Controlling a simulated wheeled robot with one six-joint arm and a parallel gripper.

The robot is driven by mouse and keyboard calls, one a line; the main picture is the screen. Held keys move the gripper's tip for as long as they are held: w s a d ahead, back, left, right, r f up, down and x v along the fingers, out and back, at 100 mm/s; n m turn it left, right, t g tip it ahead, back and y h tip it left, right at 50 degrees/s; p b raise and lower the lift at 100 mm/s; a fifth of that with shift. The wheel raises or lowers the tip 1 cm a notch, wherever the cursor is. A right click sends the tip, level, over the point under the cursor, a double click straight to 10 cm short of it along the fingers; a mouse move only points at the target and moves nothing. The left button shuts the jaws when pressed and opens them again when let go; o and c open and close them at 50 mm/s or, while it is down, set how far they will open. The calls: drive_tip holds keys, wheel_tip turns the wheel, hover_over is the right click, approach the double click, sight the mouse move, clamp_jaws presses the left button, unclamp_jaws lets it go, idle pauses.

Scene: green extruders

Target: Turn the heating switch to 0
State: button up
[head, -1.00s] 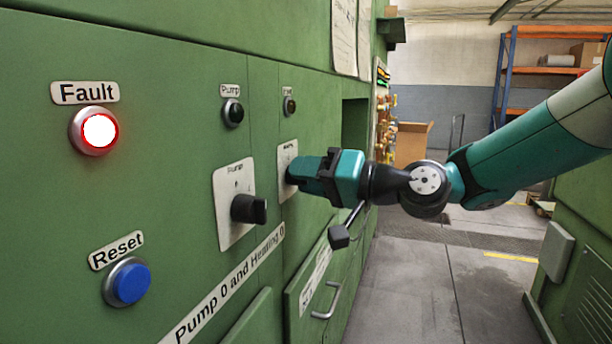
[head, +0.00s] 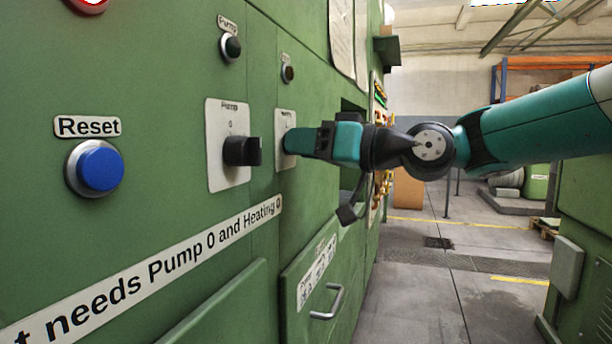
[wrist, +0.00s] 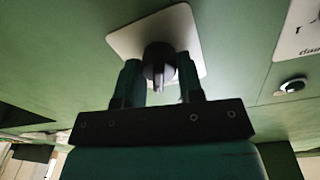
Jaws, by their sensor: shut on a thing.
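The heating switch is the further of two switches on the green panel. Its pale plate (head: 285,118) shows in the head view, but its knob is hidden behind my gripper (head: 290,142). In the wrist view the dark knob (wrist: 159,60) sits in front of its plate (wrist: 125,42), with the fingers of my gripper (wrist: 159,78) on both sides of it. My gripper is shut on this knob. The marking the knob points at cannot be read.
The black pump switch (head: 242,151) is close on the left. A blue Reset button (head: 97,168) and a lit red lamp (head: 90,3) are further left. A drawer handle (head: 330,302) sticks out below. A green cabinet (head: 585,210) stands right; the aisle floor (head: 400,300) is clear.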

drive_tip(key=n+b, duration=0.2)
drive_tip(key=b, duration=0.1)
drive_tip(key=shift+f+n, duration=0.3)
drive_tip(key=shift+f, duration=0.05)
drive_tip(key=n+b, duration=0.2)
drive_tip(key=shift+r+b, duration=0.15)
drive_tip(key=shift+b, duration=0.25)
drive_tip(key=shift+r+n, duration=0.1)
drive_tip(key=shift+n, duration=0.3)
drive_tip(key=o, duration=0.9)
drive_tip(key=shift+a, duration=0.1)
